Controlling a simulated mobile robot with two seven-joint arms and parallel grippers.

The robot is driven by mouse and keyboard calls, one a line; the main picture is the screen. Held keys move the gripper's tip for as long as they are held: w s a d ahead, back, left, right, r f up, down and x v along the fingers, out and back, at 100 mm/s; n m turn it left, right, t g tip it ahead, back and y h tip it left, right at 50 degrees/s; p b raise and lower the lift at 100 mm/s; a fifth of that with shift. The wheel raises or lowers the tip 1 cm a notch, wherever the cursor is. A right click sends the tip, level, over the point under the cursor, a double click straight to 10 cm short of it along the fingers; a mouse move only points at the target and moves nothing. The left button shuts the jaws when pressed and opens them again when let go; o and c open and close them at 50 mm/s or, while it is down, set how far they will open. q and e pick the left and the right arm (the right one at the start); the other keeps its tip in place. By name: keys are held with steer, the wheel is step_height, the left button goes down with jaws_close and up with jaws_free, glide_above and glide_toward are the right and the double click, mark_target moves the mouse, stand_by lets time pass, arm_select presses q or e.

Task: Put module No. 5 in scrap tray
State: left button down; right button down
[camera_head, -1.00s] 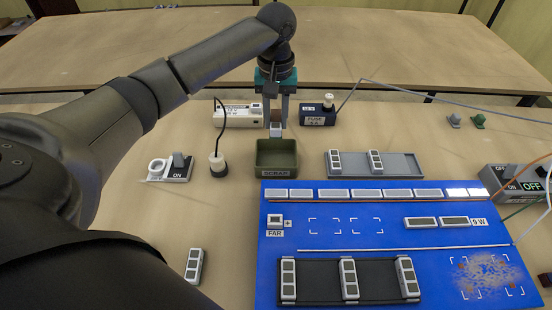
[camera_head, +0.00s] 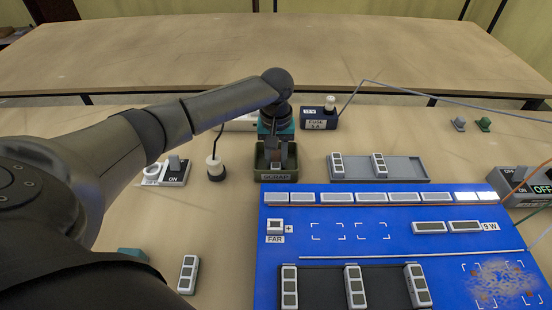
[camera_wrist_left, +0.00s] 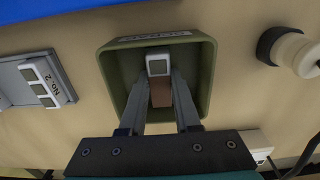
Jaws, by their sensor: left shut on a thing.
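The olive-green scrap tray (camera_head: 276,178), labelled SCRAP, stands just behind the blue board. My left gripper (camera_head: 276,160) points down inside it, shut on a module (camera_head: 276,167). In the left wrist view the tray (camera_wrist_left: 107,75) surrounds the fingertips (camera_wrist_left: 159,95). The module (camera_wrist_left: 158,66) there shows a white end with a grey square and a brownish side between the fingers. Its number is not readable, and I cannot tell whether it touches the tray floor. My right gripper is not in view.
A grey rack (camera_head: 405,168) with two modules stands right of the tray. A fuse box (camera_head: 318,118) is behind it, and a round black-and-white socket (camera_head: 216,170) is to its left. A dark rack (camera_head: 325,288) with modules lies on the blue board (camera_head: 400,215). A loose module (camera_head: 188,275) lies front left.

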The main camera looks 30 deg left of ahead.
mark_target(276, 159)
arm_select(q)
steer(key=c, duration=0.6)
jaws_free()
steer(key=shift+f, duration=0.1)
step_height(276, 159, up, 12)
steer(key=p, duration=0.3)
